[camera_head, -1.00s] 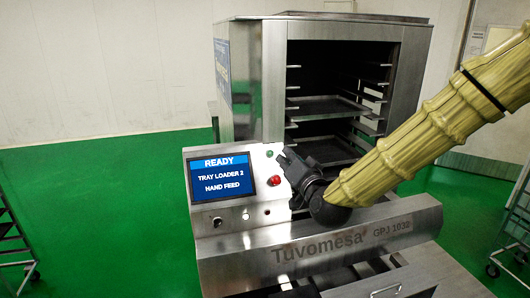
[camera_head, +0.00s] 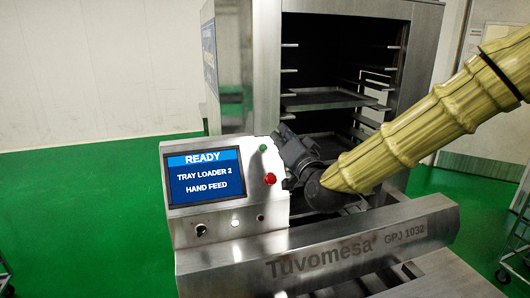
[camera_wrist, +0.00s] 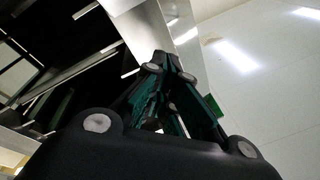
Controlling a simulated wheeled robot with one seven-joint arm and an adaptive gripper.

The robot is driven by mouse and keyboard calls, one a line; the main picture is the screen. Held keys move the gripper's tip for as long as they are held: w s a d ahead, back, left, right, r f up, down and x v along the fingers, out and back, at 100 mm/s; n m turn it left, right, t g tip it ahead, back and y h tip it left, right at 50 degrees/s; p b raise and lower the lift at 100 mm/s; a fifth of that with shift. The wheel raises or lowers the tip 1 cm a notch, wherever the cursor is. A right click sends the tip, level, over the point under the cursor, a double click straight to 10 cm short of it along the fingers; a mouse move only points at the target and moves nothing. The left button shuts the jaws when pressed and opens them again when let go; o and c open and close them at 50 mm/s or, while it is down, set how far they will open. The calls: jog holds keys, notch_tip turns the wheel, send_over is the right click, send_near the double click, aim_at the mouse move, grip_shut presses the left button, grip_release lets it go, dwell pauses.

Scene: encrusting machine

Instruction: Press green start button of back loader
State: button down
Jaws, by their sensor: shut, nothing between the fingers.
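The green start button (camera_head: 263,148) is a small knob at the upper right of the loader's grey control panel (camera_head: 250,218). The panel's screen (camera_head: 205,175) reads READY, TRAY LOADER 2, HAND FEED. My gripper (camera_head: 280,133) is shut and empty, just right of the green button and slightly above it in the head view. A gap shows between them in the picture; their depth apart is hard to tell. The shut fingers also show in the wrist view (camera_wrist: 158,62), where I cannot make out the button.
A red button (camera_head: 269,179) sits just below the green one, close to my gripper. The steel tray cabinet (camera_head: 425,60) with shelves stands open behind. A steel front beam (camera_head: 330,252) marked Tuvomesa runs below.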

aim_at(263, 148)
jog(key=shift+w+a+f+b, duration=0.45)
jog(key=shift+w+f, duration=0.35)
jog(key=shift+w, duration=0.3)
jog(key=shift+w+a+f+b, duration=0.3)
jog(key=shift+w+a+f, duration=0.2)
jog(key=shift+w+f, duration=0.5)
jog(key=shift+w+a+f+b, duration=0.45)
jog(key=shift+w+f, duration=0.2)
jog(key=shift+w, duration=0.6)
jog(key=shift+w+f, duration=0.1)
jog(key=shift+f, duration=0.05)
jog(key=shift+w+a+f+b, duration=0.1)
jog(key=shift+w+a+b, duration=0.05)
jog(key=shift+w+b, duration=0.15)
jog(key=shift+w+a+f+b, duration=0.1)
jog(key=shift+w+f+b, duration=0.1)
jog(key=shift+b, duration=0.15)
jog(key=shift+s+r, duration=0.1)
dwell(0.6)
jog(key=shift+s+d+r, duration=0.2)
jog(key=shift+s+r, duration=0.15)
jog(key=shift+s, duration=0.15)
